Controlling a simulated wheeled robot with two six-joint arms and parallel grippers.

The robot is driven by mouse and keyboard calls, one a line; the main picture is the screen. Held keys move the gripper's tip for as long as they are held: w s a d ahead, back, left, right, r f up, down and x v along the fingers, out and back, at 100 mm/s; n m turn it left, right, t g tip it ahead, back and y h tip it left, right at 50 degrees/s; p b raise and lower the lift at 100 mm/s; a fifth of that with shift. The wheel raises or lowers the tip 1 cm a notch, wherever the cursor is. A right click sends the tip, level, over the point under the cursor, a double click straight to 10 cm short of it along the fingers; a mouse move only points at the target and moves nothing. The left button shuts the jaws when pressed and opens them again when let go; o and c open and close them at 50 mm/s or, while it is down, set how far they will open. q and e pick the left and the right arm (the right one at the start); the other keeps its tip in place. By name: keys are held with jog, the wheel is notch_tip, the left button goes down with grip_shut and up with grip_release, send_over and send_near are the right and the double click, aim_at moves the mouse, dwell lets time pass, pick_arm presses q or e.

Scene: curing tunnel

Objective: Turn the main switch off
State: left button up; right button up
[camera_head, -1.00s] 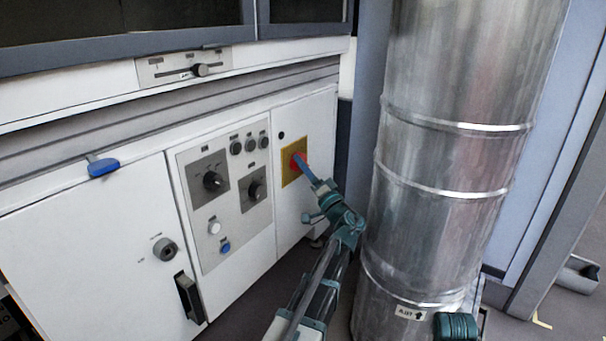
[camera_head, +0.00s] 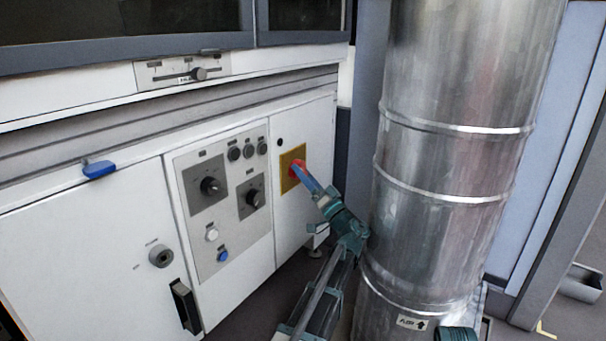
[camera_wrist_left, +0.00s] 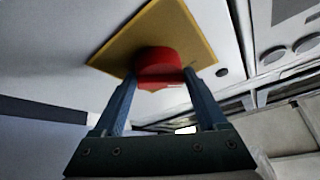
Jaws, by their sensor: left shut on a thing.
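The main switch is a red knob (camera_head: 297,169) on a yellow plate (camera_head: 287,181), on the right white panel of the machine. It also shows in the left wrist view as a red knob (camera_wrist_left: 158,64) on the yellow plate (camera_wrist_left: 118,52). My left gripper (camera_head: 303,172) is at the knob, with its blue fingers on either side of it. It is shut on the red knob. The fingers hide part of the knob in the head view, and its pointer position cannot be told. My right gripper is not clearly in view.
A large metal duct (camera_head: 450,150) stands close to the right of my left arm. A control panel (camera_head: 225,240) with black knobs and buttons is left of the switch. A blue handle (camera_head: 99,170) and a black door handle (camera_head: 185,306) stick out further left.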

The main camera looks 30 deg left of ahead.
aim_at(302, 163)
pick_arm(q)
jog(key=shift+s+r, duration=0.15)
jog(key=shift+s, duration=0.1)
jog(key=o, duration=1.3)
notch_tip(302, 163, up, 6)
jog(key=p, duration=0.5)
jog(key=shift+s+a+f, duration=0.1)
jog(key=shift+s+f, duration=0.05)
jog(key=shift+f, duration=0.05)
jog(key=s, duration=0.1)
jog(key=d, duration=0.1)
jog(key=s, duration=0.1)
jog(key=shift+s+d+f, duration=0.2)
jog(key=shift+s+f, duration=0.1)
jog(key=shift+s, duration=0.05)
jog(key=s+d, duration=0.7)
jog(key=s, duration=0.3)
jog(key=shift+s+r+p, duration=0.4)
jog(key=shift+p, duration=0.05)
